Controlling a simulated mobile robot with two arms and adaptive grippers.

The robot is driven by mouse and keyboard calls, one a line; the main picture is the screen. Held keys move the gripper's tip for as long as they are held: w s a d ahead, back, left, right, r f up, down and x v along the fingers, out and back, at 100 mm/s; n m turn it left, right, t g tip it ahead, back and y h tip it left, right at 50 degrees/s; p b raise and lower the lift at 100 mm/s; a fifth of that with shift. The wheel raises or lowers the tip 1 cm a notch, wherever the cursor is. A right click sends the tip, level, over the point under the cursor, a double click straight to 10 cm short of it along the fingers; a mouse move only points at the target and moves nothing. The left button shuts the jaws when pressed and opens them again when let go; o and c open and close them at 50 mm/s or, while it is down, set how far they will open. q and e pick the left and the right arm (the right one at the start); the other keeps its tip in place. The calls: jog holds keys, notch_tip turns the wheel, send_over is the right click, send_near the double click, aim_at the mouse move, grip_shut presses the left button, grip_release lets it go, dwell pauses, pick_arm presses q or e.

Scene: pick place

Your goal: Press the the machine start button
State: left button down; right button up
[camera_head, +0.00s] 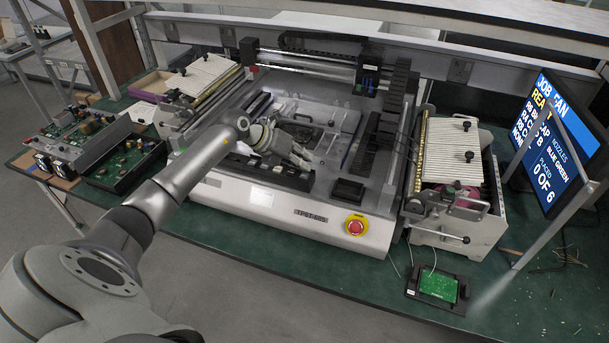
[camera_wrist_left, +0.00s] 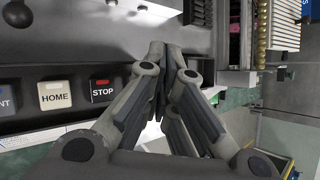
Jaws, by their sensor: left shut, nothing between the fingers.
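The machine (camera_head: 375,240) is a white pick-and-place unit on the green bench. My left gripper (camera_head: 305,162) reaches over its front dark panel, fingers shut and empty. In the left wrist view the fingertips (camera_wrist_left: 160,50) meet, just right of a row of buttons. A HOME button (camera_wrist_left: 55,96) is pale, and a STOP button (camera_wrist_left: 102,90) has a red square. A third button (camera_wrist_left: 5,102) is cut off at the left edge, with only "NT" readable. No button marked START can be made out; the fingers cover part of the panel. My right gripper is not in view.
A red emergency knob (camera_head: 356,226) sits on the machine's front. Feeder banks (camera_head: 455,150) flank it. A monitor (camera_head: 553,140) stands at the right, a green circuit board (camera_head: 438,287) lies at the front right. Opened electronics (camera_head: 125,162) sit at the left.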

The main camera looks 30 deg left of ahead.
pick_arm(q)
jog(key=shift+f, duration=0.15)
dwell(0.4)
jog(key=shift+f+b, duration=0.3)
jog(key=shift+b, duration=0.05)
jog(key=shift+f+b, duration=0.3)
jog(key=shift+f, duration=0.1)
dwell(0.5)
dwell(0.4)
jog(key=shift+r+p, duration=0.6)
jog(key=shift+r, duration=0.25)
